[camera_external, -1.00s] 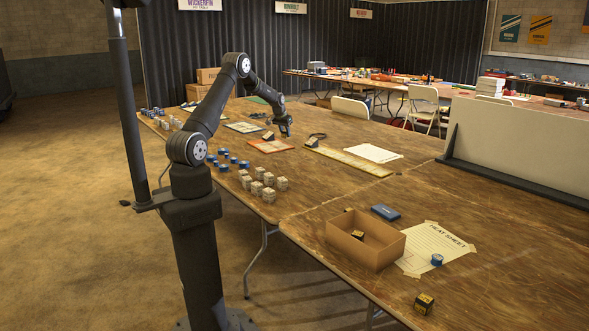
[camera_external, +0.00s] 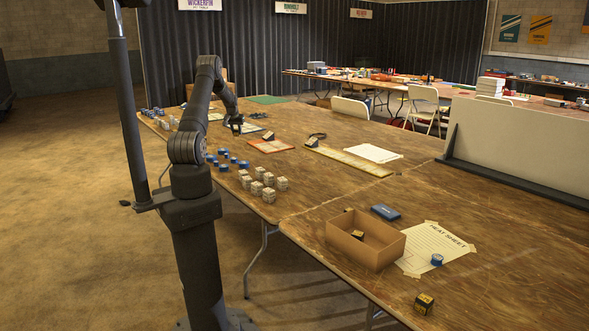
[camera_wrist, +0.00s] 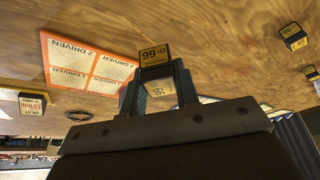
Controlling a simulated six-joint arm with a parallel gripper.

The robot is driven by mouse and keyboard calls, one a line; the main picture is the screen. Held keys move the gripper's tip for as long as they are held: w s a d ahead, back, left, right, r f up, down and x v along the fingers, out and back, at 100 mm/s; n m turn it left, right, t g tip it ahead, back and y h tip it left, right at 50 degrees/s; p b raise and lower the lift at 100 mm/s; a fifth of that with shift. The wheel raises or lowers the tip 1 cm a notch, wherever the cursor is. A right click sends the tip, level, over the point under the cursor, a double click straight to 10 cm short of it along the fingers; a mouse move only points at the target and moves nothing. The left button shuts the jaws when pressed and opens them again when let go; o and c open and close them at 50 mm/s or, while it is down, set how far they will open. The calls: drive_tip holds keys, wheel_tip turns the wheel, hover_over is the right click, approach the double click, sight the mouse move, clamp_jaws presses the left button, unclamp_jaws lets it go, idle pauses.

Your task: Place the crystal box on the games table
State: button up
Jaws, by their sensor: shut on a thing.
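My gripper (camera_external: 236,127) is over the far left part of the long wooden table (camera_external: 300,215). In the wrist view my gripper (camera_wrist: 158,82) is shut on a small black and yellow box (camera_wrist: 154,55) with a "99" label, which I take for the crystal box. It is held between the two fingers and looks above the table top. In the external view the held box is too small to make out. I cannot tell which table is named the games table.
Similar small boxes stand on the table, one by the orange sheet (camera_external: 271,146) and one near the yellow strip (camera_external: 350,161). Blue and pale block stacks (camera_external: 269,181) line the near edge. A cardboard box (camera_external: 366,246) is at the front. A white board stands at right.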

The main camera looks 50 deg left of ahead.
drive_tip(key=s+a+f, duration=0.1)
drive_tip(key=a, duration=0.1)
drive_tip(key=s+a+f, duration=0.1)
drive_tip(key=a+f, duration=0.1)
drive_tip(key=a, duration=0.1)
drive_tip(key=s+a+f, duration=0.1)
drive_tip(key=a+f, duration=0.1)
drive_tip(key=a, duration=0.1)
drive_tip(key=shift+s+a+f, duration=0.1)
drive_tip(key=shift+s+f, duration=0.1)
drive_tip(key=shift+f, duration=2.05)
drive_tip(key=o, duration=0.9)
drive_tip(key=shift+f, duration=0.15)
drive_tip(key=shift+o, duration=0.2)
drive_tip(key=shift+r, duration=0.4)
drive_tip(key=v, duration=1.1)
drive_tip(key=shift+s+r, duration=0.15)
drive_tip(key=shift+r, duration=0.05)
